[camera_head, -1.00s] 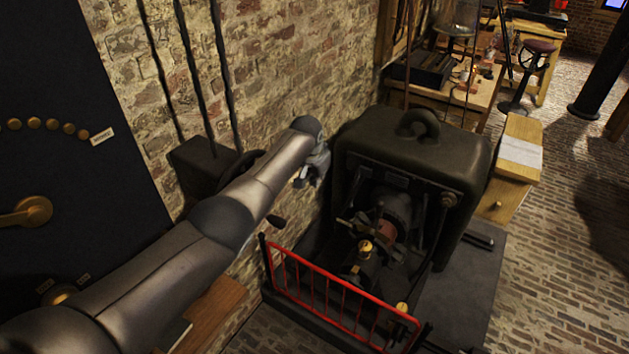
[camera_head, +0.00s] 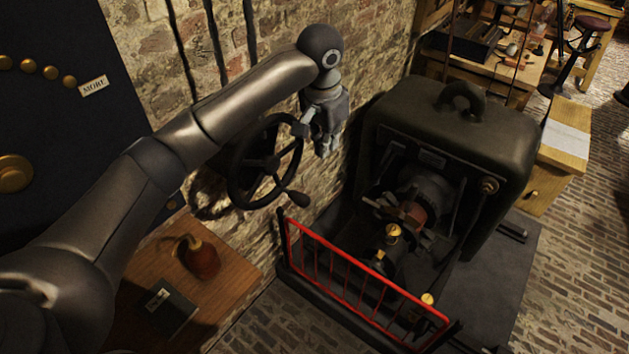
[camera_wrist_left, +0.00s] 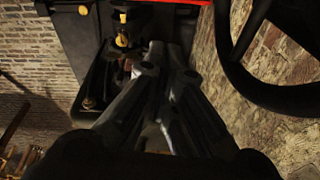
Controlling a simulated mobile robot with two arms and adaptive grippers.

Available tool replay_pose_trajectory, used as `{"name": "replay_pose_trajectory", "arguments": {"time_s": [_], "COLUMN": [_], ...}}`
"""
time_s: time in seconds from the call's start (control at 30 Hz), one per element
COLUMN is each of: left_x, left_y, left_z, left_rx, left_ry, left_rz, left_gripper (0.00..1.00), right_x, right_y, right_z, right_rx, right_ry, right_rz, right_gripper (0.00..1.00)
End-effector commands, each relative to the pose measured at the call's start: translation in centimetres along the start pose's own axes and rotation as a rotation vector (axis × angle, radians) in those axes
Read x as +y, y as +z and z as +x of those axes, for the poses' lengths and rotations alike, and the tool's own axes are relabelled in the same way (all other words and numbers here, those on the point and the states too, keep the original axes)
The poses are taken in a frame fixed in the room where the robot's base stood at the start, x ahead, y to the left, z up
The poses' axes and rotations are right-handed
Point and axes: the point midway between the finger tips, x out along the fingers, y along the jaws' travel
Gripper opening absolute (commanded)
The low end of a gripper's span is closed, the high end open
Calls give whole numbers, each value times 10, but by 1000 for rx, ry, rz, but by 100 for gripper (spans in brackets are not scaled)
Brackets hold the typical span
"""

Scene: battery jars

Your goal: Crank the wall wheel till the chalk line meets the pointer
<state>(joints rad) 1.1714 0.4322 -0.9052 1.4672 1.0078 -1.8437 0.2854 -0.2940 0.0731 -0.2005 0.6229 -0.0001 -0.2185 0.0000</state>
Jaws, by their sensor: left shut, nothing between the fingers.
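My left gripper (camera_head: 325,150) hangs just right of the wheel's rim, fingers pointing down, shut and empty, apart from the handle. In the left wrist view the gripper's fingers (camera_wrist_left: 165,65) are together, and part of the wheel rim (camera_wrist_left: 240,80) shows at the right. I make out no chalk line or pointer. My right gripper is not in view.
The dark machine (camera_head: 450,130) stands right of the gripper, behind a red railing (camera_head: 360,275). A wooden shelf (camera_head: 240,265) below the wheel bears a red-brown bottle (camera_head: 200,258) and a dark book (camera_head: 165,307). A dark panel (camera_head: 60,130) is at left.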

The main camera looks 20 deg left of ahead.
Motion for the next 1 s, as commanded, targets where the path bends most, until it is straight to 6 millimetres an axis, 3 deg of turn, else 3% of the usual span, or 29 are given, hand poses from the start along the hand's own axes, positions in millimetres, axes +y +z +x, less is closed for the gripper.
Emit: {"name": "replay_pose_trajectory", "arguments": {"time_s": [0.27, 0.6, 0.8, 1.0], "left_x": [1, 1, 0, 1], "left_y": [3, 3, 30, 41], "left_z": [28, 100, 104, 108], "left_rx": [-11, -9, -6, -4], "left_ry": [1, 0, -1, -1], "left_rz": [2, 1, 3, 3], "left_gripper": [0, 0, 0, 0], "right_x": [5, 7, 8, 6], "right_y": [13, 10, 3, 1], "right_z": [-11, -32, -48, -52], "right_rx": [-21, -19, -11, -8], "right_ry": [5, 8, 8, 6], "right_rz": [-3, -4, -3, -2], "right_gripper": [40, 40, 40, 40]}}
